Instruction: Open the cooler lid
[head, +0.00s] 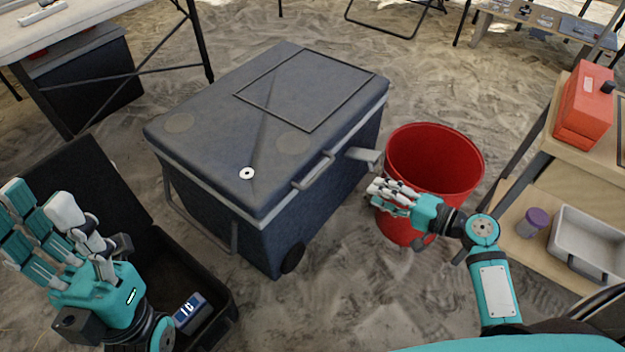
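The dark blue-grey cooler (225,205) stands on the sandy ground in the middle of the head view. Its lid (210,100) lies flat and shut on the body. A light grey handle (313,172) sits along the lid's front right edge, and a grey latch-like tab (364,155) sticks out farther right. My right gripper (380,190) is open and empty to the right of the cooler, in front of the red bucket, its fingers pointing left and apart from the cooler. My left gripper (45,215) is open and empty at the lower left, over the black case.
The red bucket (462,160) stands close to the cooler's right. The open black case (215,275) lies at the lower left, with a small digital device (190,313) in it. A wooden shelf (540,260) with a grey tray (590,238) is at right. A table (100,22) is at upper left.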

